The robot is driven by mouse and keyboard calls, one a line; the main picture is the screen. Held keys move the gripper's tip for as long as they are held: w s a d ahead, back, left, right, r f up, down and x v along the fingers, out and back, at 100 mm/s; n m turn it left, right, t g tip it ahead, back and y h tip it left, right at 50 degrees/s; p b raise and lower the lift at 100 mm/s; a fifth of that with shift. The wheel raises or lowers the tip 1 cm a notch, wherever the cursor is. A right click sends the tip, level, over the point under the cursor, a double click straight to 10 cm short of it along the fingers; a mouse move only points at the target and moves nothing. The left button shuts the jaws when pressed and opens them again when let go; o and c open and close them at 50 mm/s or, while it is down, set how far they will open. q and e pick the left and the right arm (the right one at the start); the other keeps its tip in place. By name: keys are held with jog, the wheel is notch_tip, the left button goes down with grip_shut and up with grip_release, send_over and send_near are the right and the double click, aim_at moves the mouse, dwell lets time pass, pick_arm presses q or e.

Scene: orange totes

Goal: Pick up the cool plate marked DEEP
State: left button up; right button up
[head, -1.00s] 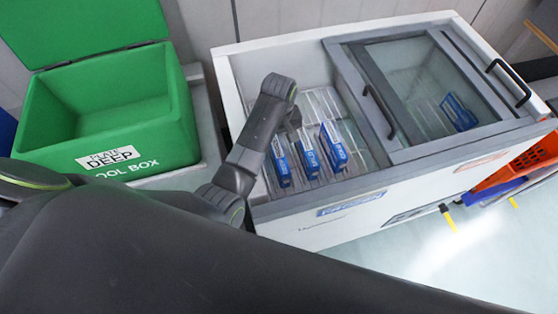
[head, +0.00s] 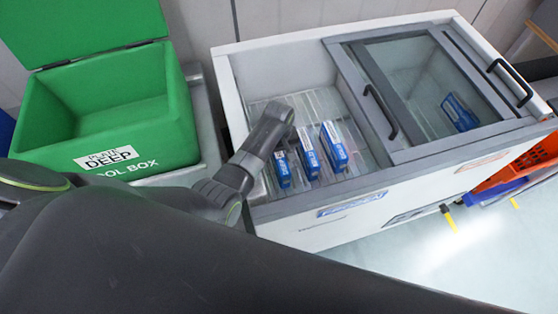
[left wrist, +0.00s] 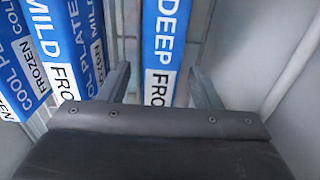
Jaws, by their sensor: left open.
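The cool plate marked DEEP (left wrist: 166,30) is blue with a white label and shows in the left wrist view. My left gripper (left wrist: 158,76) is open, with one finger on each side of its near part; I cannot tell whether they touch it. A plate marked MILD (left wrist: 48,48) is left of it, with another plate beyond. In the head view several blue plates stand in the open part of the white freezer (head: 221,90). My left arm reaches in over the leftmost plate (head: 282,172), which seems to be DEEP; its fingertips are hidden there. My right gripper is not in view.
A green cool box (head: 165,150) with an open lid and a PLATE DEEP label stands left of the freezer. A glass sliding lid (head: 420,147) covers the freezer's right part. In the wrist view a pale wall (left wrist: 243,60) is close right of the gripper.

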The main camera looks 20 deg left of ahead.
pick_arm(q)
grip_shut()
dwell(0.4)
